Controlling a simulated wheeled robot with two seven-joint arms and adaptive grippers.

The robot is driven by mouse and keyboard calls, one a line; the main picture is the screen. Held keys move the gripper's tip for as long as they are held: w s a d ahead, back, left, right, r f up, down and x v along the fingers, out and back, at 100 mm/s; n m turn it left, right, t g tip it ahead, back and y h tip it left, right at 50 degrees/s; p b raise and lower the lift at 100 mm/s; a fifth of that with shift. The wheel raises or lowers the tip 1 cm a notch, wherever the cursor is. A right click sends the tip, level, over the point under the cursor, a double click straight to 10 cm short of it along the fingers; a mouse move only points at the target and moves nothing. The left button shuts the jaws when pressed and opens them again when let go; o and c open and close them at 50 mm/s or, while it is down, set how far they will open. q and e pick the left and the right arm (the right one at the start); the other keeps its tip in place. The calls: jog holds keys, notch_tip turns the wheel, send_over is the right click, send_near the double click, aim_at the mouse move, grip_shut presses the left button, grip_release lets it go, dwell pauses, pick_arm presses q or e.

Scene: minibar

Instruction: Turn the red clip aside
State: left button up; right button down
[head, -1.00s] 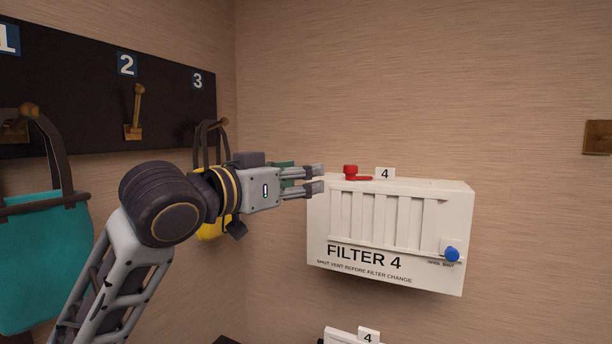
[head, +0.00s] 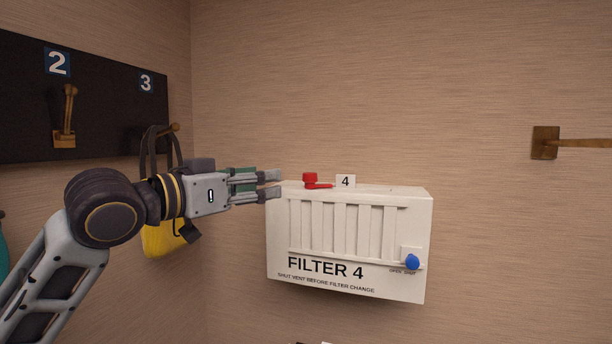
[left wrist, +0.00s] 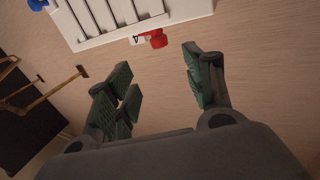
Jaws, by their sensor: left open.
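The red clip (head: 313,181) sits on top of the white filter box (head: 345,235), near its left end. It has a round knob and a flat arm that points right along the top. In the left wrist view the clip (left wrist: 157,39) shows at the box edge, beyond the fingers. My left gripper (head: 274,185) is just left of the box's upper left corner, pointing right, a short gap from the clip. It is open and empty; the left wrist view shows the fingers (left wrist: 165,82) spread apart. My right gripper is not in view.
A blue knob (head: 412,262) is at the box's lower right, by an open/shut label. A brass fixture (head: 545,143) is on the right wall.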

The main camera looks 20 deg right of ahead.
aim_at(305, 175)
pick_arm(q)
jog(key=p+x, duration=0.3)
jog(key=x, duration=0.9)
jog(key=shift+r+p, duration=0.15)
jog(key=shift+p, duration=0.25)
jog(key=shift+x, duration=0.95)
jog(key=shift+c, duration=0.6)
jog(key=c, duration=0.9)
